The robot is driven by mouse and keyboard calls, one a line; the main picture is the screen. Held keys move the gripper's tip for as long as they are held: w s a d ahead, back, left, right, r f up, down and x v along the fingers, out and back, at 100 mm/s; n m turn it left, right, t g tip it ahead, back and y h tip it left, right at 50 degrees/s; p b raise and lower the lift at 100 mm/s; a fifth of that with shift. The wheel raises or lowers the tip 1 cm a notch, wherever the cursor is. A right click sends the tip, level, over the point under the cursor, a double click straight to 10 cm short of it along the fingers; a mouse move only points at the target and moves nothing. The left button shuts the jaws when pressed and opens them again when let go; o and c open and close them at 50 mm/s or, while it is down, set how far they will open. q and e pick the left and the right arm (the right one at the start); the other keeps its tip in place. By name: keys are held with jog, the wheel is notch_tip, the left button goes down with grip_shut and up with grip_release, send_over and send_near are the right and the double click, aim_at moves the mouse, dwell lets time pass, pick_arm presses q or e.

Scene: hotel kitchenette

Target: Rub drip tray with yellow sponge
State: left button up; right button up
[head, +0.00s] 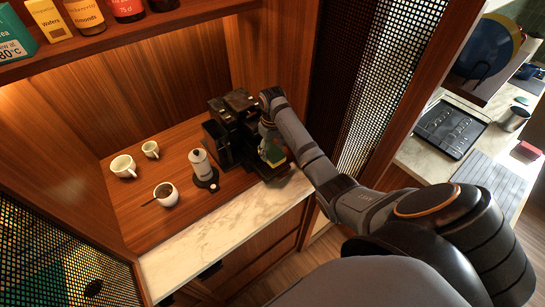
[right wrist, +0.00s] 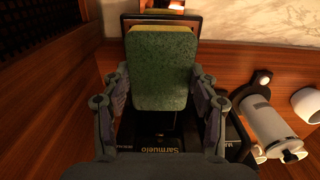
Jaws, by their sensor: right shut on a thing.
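My right gripper (head: 271,146) reaches down at the front of the black coffee machine (head: 234,104). It is shut on the sponge, which shows as a small green and yellow patch (head: 273,156) in the head view. In the right wrist view the sponge (right wrist: 162,70) is a green block with a yellow edge, held between the two fingers of the gripper (right wrist: 162,100). The dark drip tray (head: 272,176) juts from the machine's front, below the sponge. I cannot tell whether the sponge touches it. My left gripper is not in view.
Two white cups (head: 123,166) and a white bowl of brown powder (head: 166,194) stand farther left. The marble front edge (head: 200,245) is clear. A shelf with packets hangs above.

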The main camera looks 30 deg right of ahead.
jog(key=shift+a+r, duration=0.1)
jog(key=shift+r, duration=1.2)
